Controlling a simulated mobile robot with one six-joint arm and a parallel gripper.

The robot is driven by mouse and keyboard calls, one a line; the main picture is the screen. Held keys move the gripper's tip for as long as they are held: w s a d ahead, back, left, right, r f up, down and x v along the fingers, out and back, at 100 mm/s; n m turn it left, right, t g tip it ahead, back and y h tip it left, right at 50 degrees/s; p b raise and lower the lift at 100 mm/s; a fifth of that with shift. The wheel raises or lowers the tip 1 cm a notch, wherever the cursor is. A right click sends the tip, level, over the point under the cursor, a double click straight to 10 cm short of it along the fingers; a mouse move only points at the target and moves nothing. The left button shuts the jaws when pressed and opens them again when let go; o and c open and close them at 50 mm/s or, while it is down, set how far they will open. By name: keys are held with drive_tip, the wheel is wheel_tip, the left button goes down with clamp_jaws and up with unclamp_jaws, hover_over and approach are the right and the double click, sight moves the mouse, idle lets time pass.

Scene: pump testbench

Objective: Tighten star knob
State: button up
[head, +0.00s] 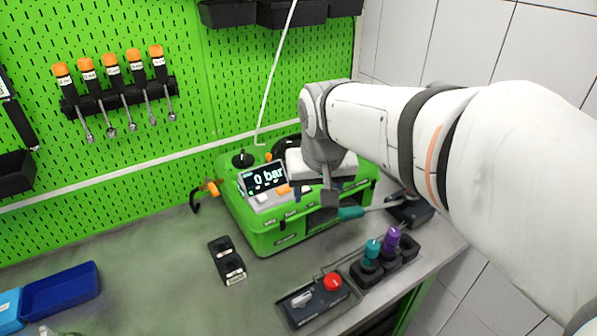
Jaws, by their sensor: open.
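A green pump case (265,238) stands on the grey bench, its display (262,178) reading "0 bar". A black knob (242,159) sits upright on the case's top at the back left. It looks like the star knob, but its lobes are too small to make out. My gripper (330,198) points down over the right front part of the case, to the right of the knob and apart from it. Its jaws are open; the arm and wrist hide part of the case's top behind them.
A teal-handled tool (350,212) shows just beside the gripper. Teal (372,250) and purple (391,238) handles stand in a black holder at the front right. Bench left of the case is mostly clear.

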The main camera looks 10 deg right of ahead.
drive_tip(key=s, duration=0.1)
drive_tip(key=s+f, duration=0.1)
drive_tip(key=s, duration=0.1)
drive_tip(key=shift+s+f, duration=0.2)
drive_tip(key=shift+s, duration=0.1)
drive_tip(key=s+f+n, duration=0.1)
drive_tip(key=s+f, duration=0.2)
drive_tip(key=s, duration=0.4)
drive_tip(key=shift+f+y, duration=0.3)
drive_tip(key=shift+f, duration=0.05)
idle(0.4)
